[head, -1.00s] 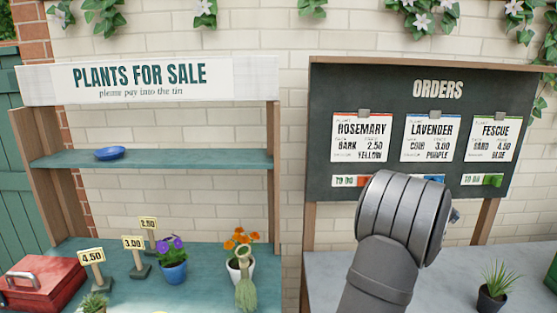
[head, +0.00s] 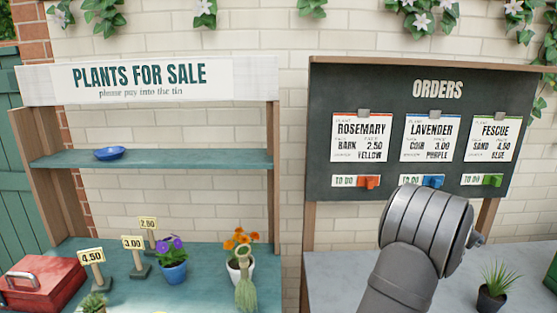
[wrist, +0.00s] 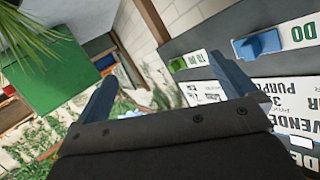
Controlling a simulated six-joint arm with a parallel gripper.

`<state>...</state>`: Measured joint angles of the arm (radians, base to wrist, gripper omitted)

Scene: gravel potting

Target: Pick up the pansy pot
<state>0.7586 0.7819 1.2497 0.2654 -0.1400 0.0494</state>
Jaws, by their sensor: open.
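The pansy pot (head: 173,274) is a small blue pot with purple flowers. In the head view it stands upright on the teal lower shelf of the sales stand, right of the price signs. My gripper (wrist: 165,70) shows in the wrist view with its two blue-grey fingers spread and nothing between them. The orders board shows beyond the fingers there. The pansy pot is not in the wrist view. In the head view my arm is in front of the right-hand bench, far to the right of the pot, and the fingers are hidden.
A white pot (head: 234,273) of orange flowers with a pale green brush (head: 246,295) in front stands right of the pansy. Price signs (head: 132,243) and a red box (head: 42,285) are left. A blue dish (head: 110,153) sits above. A grassy pot (head: 490,300) stands right.

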